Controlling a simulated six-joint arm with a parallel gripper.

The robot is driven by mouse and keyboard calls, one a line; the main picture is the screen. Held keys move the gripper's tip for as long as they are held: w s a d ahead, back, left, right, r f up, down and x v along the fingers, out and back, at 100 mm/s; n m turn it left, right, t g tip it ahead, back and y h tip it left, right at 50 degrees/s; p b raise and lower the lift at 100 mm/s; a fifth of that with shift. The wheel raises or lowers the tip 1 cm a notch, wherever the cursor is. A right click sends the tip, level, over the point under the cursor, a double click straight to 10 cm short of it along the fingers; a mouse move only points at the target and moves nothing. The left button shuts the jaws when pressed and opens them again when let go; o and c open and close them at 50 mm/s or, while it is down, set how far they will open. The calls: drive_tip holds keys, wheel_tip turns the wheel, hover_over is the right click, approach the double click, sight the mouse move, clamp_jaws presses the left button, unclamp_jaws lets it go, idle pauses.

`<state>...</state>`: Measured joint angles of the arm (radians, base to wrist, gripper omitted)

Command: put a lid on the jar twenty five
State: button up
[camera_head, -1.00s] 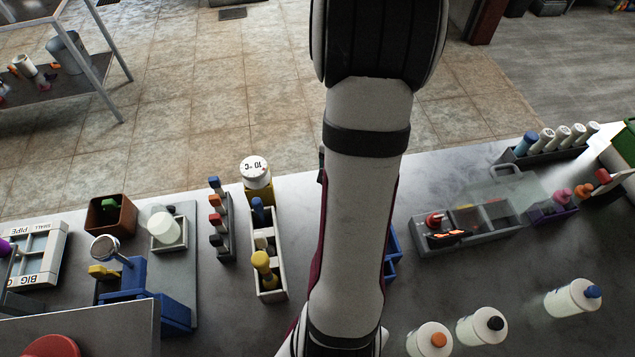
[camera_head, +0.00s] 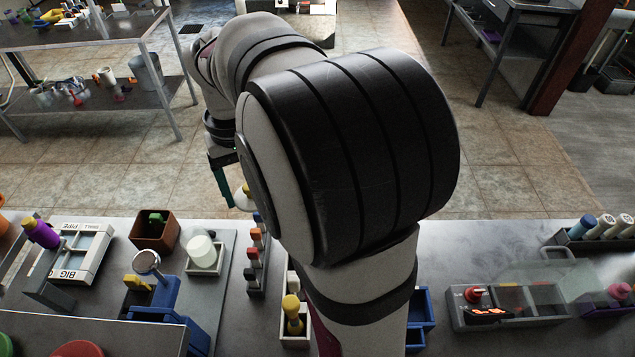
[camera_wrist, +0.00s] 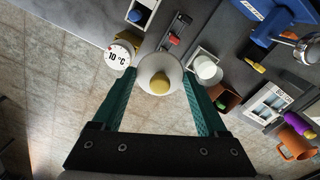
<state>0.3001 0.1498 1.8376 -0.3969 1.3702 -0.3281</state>
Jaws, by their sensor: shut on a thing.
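My gripper (camera_wrist: 159,74) is shut on a white round piece with a yellow knob (camera_wrist: 160,80); I cannot tell whether it is a lid or a capped bottle. In the head view, a teal finger of my gripper (camera_head: 222,184) and part of the held piece (camera_head: 243,197) show beyond the table's far edge, left of my arm. A white round-topped container marked "10 °C" (camera_wrist: 118,56) stands just left of the left finger in the wrist view; my arm hides it in the head view. I can read no "25" on any jar.
A white cylinder in a holder (camera_head: 202,250), a brown box (camera_head: 155,232), a rack of coloured-top pieces (camera_head: 256,258) and a tray with a yellow-topped piece (camera_head: 294,318) stand on the table. A grey tray with a clear lid (camera_head: 510,306) is at right. Tiled floor lies beyond.

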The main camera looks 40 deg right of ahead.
drive_tip(key=w+a+r+n, duration=0.2)
drive_tip(key=w+a, duration=0.2)
drive_tip(key=a, duration=0.4)
drive_tip(key=w+a+f+m, duration=0.2)
drive_tip(key=w+f+m, duration=0.2)
drive_tip(key=f, duration=0.4)
drive_tip(key=shift+w+a, duration=0.25)
drive_tip(key=shift+w, duration=0.6)
drive_tip(key=shift+f, duration=3.25)
drive_tip(key=o, duration=1.2)
drive_tip(key=shift+o, duration=0.2)
